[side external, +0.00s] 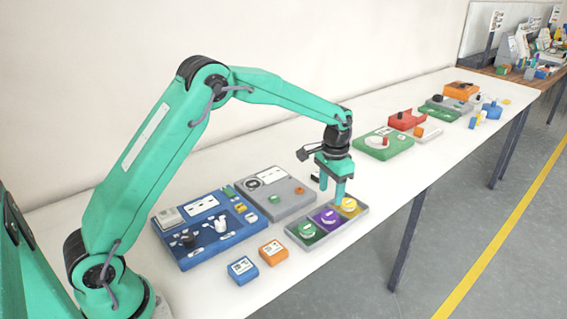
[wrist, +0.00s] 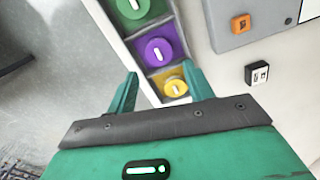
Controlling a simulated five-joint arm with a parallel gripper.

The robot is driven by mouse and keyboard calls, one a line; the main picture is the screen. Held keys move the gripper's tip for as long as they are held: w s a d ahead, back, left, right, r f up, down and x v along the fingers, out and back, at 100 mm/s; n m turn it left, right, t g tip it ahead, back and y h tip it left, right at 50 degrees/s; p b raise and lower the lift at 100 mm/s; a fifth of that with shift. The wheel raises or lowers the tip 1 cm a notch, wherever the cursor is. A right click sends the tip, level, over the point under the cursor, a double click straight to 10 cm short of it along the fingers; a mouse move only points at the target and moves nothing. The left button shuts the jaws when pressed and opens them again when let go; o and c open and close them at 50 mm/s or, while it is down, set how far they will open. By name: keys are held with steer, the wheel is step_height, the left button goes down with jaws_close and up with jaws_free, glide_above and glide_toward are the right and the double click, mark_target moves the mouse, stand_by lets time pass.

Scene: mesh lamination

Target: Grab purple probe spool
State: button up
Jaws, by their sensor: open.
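The purple probe spool (side external: 327,218) sits in the middle compartment of a grey tray (side external: 306,242), between a green spool (side external: 307,230) and a yellow spool (side external: 349,205). In the wrist view the purple spool (wrist: 158,52) is a round disc with a white bar on top. The green spool (wrist: 133,7) is beyond it and the yellow spool (wrist: 174,86) is nearer. My gripper (side external: 335,190) points down above the tray near the yellow and purple spools. Its two fingers (wrist: 160,84) are apart, with the yellow spool showing between them and nothing held.
A blue panel (side external: 207,228) and a grey panel (side external: 275,193) stand left of the tray. Blue (side external: 242,270) and orange (side external: 272,252) blocks lie near the table's front edge. Green (side external: 383,143) and red (side external: 406,120) units stand farther right. White tabletop (side external: 240,165) is bare behind the panels.

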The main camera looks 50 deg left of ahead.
mark_target(328, 214)
steer(key=shift+s+f, duration=0.1)
steer(key=shift+f, duration=3.75)
steer(key=c, duration=0.7)
